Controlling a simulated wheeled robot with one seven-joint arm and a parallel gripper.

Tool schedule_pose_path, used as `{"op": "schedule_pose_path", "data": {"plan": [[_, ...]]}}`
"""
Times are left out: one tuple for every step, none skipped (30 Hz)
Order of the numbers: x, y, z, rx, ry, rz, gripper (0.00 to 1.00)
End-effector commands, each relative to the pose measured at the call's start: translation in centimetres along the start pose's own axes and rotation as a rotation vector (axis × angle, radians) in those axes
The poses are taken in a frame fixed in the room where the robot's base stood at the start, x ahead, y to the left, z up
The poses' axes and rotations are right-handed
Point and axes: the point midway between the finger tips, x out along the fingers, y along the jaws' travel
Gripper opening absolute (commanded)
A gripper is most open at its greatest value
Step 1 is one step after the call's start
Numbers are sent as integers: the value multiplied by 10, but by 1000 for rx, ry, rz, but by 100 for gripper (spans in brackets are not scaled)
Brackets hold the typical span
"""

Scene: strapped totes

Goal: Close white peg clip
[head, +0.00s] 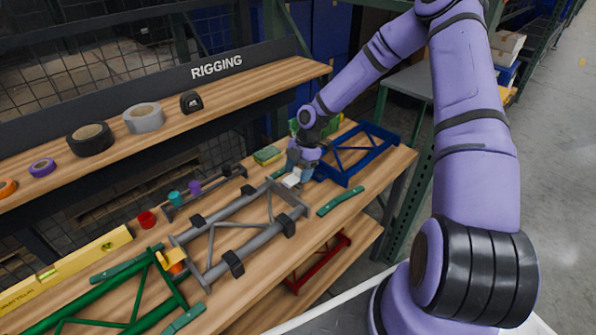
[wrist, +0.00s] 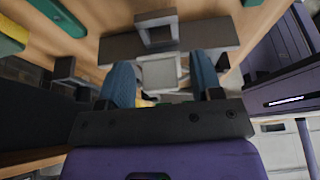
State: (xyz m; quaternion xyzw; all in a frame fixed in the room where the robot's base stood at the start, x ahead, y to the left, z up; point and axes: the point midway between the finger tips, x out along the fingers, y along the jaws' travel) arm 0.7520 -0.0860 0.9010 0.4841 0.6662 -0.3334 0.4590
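The white peg clip (head: 290,181) sits at the far end of the grey truss frame (head: 232,224) on the workbench. In the wrist view its pale square flap (wrist: 158,73) hangs from a grey bracket on a dark grey bar (wrist: 120,47). My gripper (head: 297,172) is right over the clip in the head view and partly covers it. In the wrist view the blue fingers of my gripper (wrist: 161,78) are apart, one on each side of the flap, with small gaps visible. I cannot tell whether the clip is fully shut.
A blue frame (head: 357,150) lies right of my gripper, and a green frame (head: 115,300) at the front left. Green bars (head: 340,200) and black clips (head: 283,224) are nearby. A raised shelf with tape rolls (head: 144,117) runs behind. A red frame (head: 318,263) is below.

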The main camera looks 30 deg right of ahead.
Motion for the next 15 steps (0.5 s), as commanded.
{"op": "schedule_pose_path", "data": {"plan": [[0, 0, 0, 0, 0, 0, 60], [-1, 0, 0, 0, 0, 0, 60], [-2, 0, 0, 0, 0, 0, 60], [-3, 0, 0, 0, 0, 1, 60], [-5, 0, 0, 1, -1, 1, 60], [-9, 0, 0, 2, -1, 2, 60], [-13, 0, 1, 2, -1, 3, 60], [-17, 0, 1, 3, -1, 2, 60], [-24, 0, 1, 2, -2, 3, 60], [-29, 0, 1, 1, -2, 3, 60], [-35, 0, 1, 1, -2, 4, 60], [-42, 0, 1, 2, -2, 3, 60], [-48, 0, 1, 3, -2, 4, 60], [-54, 0, 1, 2, -2, 3, 60], [-62, 0, 1, 2, -2, 3, 60]]}}
